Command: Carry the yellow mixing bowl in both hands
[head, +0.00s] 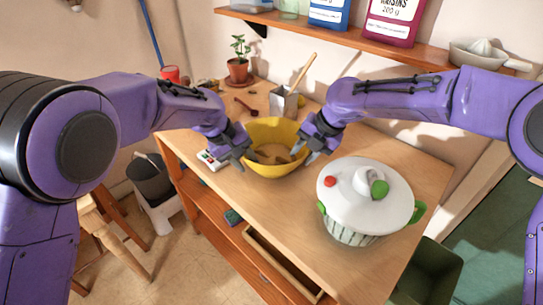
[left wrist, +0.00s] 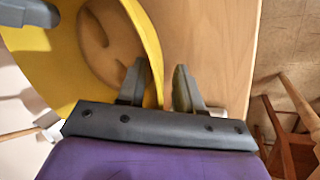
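The yellow mixing bowl (head: 272,168) stands upright on the wooden worktop (head: 250,205), with a tan-brown patch inside it. It also shows in the left wrist view (left wrist: 60,75). My left gripper (head: 241,158) is at the bowl's left side. In the left wrist view its fingers (left wrist: 160,85) stand apart, one inside and one outside the rim, with a gap on the outer side. My right gripper (head: 307,150) is at the bowl's right rim, its fingers apart with the rim seemingly between them. One dark finger of it (left wrist: 28,13) shows over the bowl in the left wrist view.
A white lidded pot (head: 365,195) with green handles stands close at front right. A metal container with a wooden utensil (head: 285,102) and a potted plant (head: 238,70) are behind the bowl. A small white item with coloured marks (head: 212,158) lies by my left gripper. A shelf (head: 350,42) runs above.

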